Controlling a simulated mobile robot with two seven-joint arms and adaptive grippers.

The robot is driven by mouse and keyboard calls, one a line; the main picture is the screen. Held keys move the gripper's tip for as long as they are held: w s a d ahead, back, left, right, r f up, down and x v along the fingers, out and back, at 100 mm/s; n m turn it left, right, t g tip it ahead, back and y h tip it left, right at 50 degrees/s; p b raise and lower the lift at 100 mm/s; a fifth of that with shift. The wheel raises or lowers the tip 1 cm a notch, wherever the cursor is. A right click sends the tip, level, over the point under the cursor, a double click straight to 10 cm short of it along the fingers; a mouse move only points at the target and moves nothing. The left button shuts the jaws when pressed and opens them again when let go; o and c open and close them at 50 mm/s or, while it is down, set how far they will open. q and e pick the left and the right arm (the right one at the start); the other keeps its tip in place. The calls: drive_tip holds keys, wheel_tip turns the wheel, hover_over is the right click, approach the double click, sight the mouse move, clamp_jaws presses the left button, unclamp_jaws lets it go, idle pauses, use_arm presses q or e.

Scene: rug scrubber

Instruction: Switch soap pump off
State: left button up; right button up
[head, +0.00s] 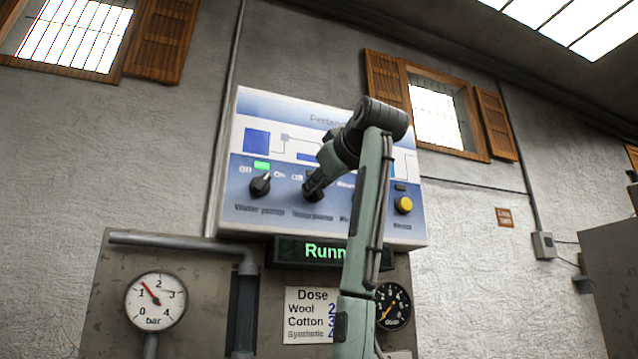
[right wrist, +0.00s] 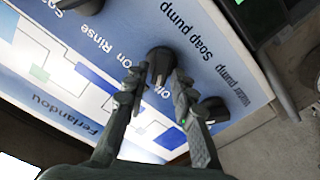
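The soap pump knob (right wrist: 160,64) is a dark round knob on the white and blue control panel (head: 240,219). The words Off, On and Rinse are printed beside it in the right wrist view, and fingers cover part of the Off label. My right gripper (right wrist: 157,80) has its two fingers on either side of this knob, with a gap visible at the left finger. In the head view the right gripper (head: 312,192) reaches the middle of the panel and hides the knob. I cannot tell exactly where the knob points. My left gripper is not in view.
The water pump knob (head: 260,184) is close to the left, under a lit green lamp (head: 262,165). A yellow button (head: 403,205) is at the panel's right. Below are a green-lettered display (head: 310,251), a pressure gauge (head: 155,301), a dose card (head: 310,316) and a black gauge (head: 392,307).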

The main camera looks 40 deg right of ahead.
drive_tip(key=shift+o, duration=0.6)
drive_tip(key=v, duration=1.2)
drive_tip(key=shift+a, duration=0.1)
